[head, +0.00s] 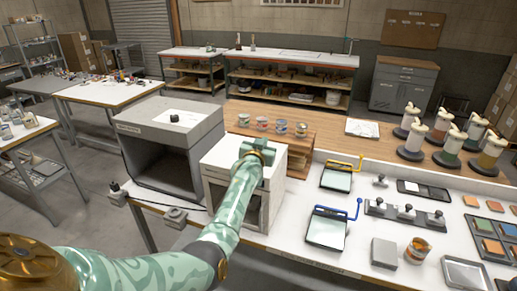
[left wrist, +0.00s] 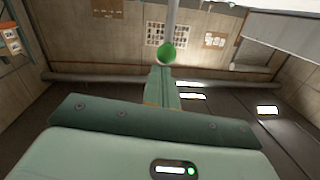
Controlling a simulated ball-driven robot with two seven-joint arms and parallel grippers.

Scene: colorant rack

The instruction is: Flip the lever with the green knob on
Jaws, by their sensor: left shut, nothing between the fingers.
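In the left wrist view, a green knob (left wrist: 167,53) sits at the end of a thin grey lever rod (left wrist: 172,18) that runs up to the top edge. My left gripper (left wrist: 163,72) is shut and empty, its fingertips just below the knob in the picture. I cannot tell whether they touch it. I cannot make out the green knob or the lever's mount in the head view. My right gripper is out of view.
A large grey booth (head: 165,125) stands left of the white unit. Small cans (head: 262,124) stand on the wooden surface behind. Dark trays with yellow and blue handles (head: 327,228) lie to the right. Dispensers with white tops (head: 410,140) stand at the far right.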

